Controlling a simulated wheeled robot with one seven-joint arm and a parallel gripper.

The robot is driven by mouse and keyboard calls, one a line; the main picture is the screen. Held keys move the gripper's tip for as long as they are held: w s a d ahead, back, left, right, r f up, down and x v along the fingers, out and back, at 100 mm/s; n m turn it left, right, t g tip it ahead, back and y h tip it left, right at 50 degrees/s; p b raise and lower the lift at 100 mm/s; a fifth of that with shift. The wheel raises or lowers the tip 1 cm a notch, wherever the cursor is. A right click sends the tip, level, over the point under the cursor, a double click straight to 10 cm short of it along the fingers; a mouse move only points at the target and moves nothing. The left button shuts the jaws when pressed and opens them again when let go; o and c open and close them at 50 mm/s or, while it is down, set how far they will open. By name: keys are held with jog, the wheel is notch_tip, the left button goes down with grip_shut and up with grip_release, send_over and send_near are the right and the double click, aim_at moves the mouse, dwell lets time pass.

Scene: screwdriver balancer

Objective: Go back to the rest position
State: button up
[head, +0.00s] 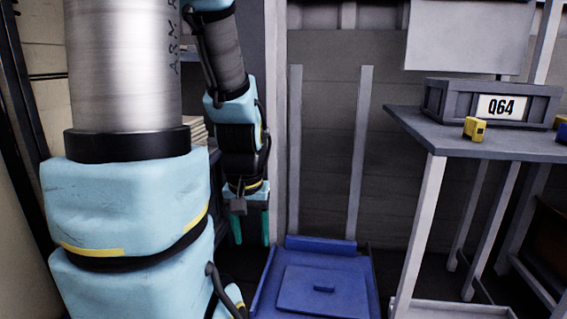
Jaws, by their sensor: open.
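My gripper (251,226) hangs pointing down left of the picture's middle, at the end of my light blue and grey arm. Its two green fingers are spread apart, with nothing visible between them. It is to the left of a blue platform cart (262,297) and appears higher than its deck. No screwdriver or balancer shows in this view.
A grey table (440,147) stands at the right. On it are a grey crate (440,101) labelled Q64 and a small yellow object (474,128). Two upright posts (358,150) rise behind the cart. A wall panel closes the back.

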notch_tip(320, 180, up, 32)
jog(key=p, duration=3)
jog(key=shift+f, duration=0.15)
